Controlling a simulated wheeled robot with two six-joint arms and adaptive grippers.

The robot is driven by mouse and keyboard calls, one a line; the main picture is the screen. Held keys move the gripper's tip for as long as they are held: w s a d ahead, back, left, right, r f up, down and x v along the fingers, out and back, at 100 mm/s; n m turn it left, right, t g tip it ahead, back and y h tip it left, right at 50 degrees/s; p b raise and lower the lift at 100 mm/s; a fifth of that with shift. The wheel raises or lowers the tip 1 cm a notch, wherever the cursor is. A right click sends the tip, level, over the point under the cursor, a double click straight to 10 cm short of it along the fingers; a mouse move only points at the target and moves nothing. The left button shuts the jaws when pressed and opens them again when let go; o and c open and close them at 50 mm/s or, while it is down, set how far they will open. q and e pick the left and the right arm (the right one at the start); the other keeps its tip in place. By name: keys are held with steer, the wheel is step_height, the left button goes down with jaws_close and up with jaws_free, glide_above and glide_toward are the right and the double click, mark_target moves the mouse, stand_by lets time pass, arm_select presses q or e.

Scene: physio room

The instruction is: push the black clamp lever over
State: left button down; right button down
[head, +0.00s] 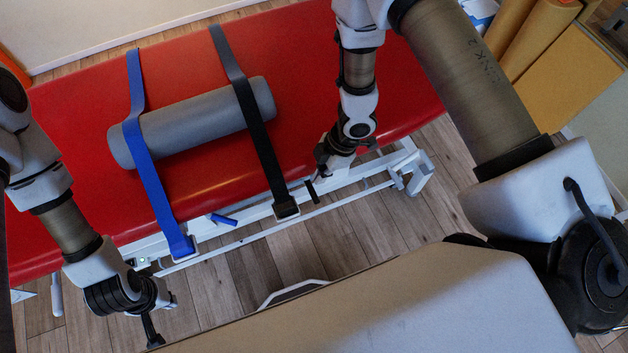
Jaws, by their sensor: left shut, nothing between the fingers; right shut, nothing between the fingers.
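The black clamp lever (312,192) is a short dark bar on the white rail of the red couch, just right of the lower end of the black strap (262,150). My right gripper (318,173) is shut and empty. It points down right above the lever; whether they touch I cannot tell. A blue lever (223,219) sits further left on the same rail, beside the blue strap (150,175). My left gripper (153,338) is shut and empty, low at the left over the floor in front of the couch.
The red couch (80,90) carries a grey roll (195,122) under both straps. The white rail (345,186) runs along the couch's near side. Wooden floor (390,215) lies open in front. Yellow-brown rolls and a panel (565,75) stand at the upper right.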

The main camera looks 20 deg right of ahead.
mark_target(311, 193)
arm_select(q)
steer(key=shift+d+r+p, duration=0.1)
steer(key=shift+r+p, duration=0.2)
arm_select(e)
steer(key=x, duration=0.9)
steer(key=shift+d, duration=0.15)
arm_select(q)
steer(key=shift+s, duration=0.1)
arm_select(e)
steer(key=shift+d, duration=0.1)
